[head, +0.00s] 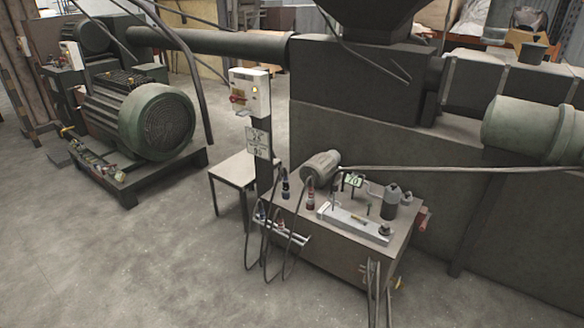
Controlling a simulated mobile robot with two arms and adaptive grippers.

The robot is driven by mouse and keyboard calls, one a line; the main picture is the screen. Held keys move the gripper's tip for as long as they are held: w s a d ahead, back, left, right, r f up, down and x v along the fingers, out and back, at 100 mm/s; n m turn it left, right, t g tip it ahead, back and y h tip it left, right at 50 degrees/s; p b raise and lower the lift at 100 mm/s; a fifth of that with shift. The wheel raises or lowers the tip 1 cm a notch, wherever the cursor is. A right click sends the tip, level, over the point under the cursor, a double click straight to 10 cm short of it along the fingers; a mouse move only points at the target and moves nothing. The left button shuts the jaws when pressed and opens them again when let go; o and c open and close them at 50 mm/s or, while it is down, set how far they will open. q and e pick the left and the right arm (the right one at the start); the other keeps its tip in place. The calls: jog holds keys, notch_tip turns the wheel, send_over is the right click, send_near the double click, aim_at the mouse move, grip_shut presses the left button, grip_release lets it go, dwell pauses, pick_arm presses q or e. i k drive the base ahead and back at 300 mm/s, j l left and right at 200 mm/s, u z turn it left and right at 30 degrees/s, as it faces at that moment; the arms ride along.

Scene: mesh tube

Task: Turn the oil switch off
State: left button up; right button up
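A pale switch box (249,92) sits on top of a dark post near the middle of the head view. It has a red rotary handle (238,98) on its front left and a small yellowish spot on its upper right. The handle's exact position is too small to read. A white sign (258,143) with dark marks is fixed to the post below the box. I cannot read a label that names the oil switch. Neither of my grippers is in view.
A low metal unit (330,243) with hoses, a small motor (321,165) and bottles stands right of the post. A small table (235,167) stands beside the post. A large green motor (156,122) is at left. Large dark machinery (350,88) fills the back right. The front-left floor (140,265) is clear.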

aim_at(234, 99)
jog(key=i+j, duration=0.1)
jog(key=i, duration=1.15)
jog(key=j+u, duration=0.05)
